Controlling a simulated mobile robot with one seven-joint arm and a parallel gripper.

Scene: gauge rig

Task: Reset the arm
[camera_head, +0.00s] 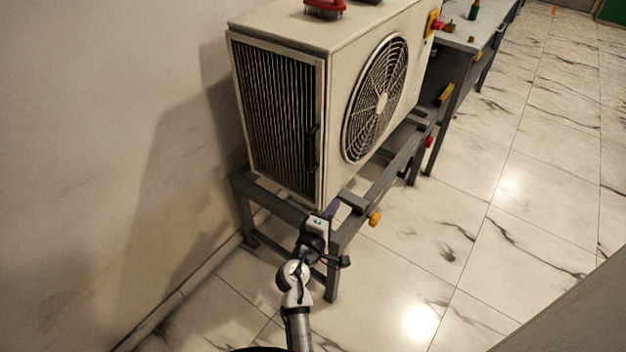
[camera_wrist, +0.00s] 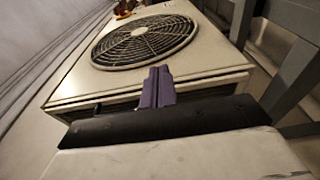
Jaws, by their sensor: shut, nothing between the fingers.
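My arm reaches up from the bottom of the head view. My gripper (camera_head: 331,209) is at the near lower corner of a white air-conditioner unit (camera_head: 287,38), by the grey metal stand (camera_head: 341,243). In the wrist view my gripper (camera_wrist: 157,76) shows two purple fingers shut together with nothing between them. The fingers point toward the unit (camera_wrist: 78,84) and its round fan grille (camera_wrist: 145,42). I cannot tell whether the fingertips touch the unit.
A red gauge piece (camera_head: 325,8) sits on top of the unit. A grey workbench (camera_head: 470,38) stands behind at the upper right. A wall (camera_head: 90,130) is at the left. The tiled floor (camera_head: 500,215) at the right is clear.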

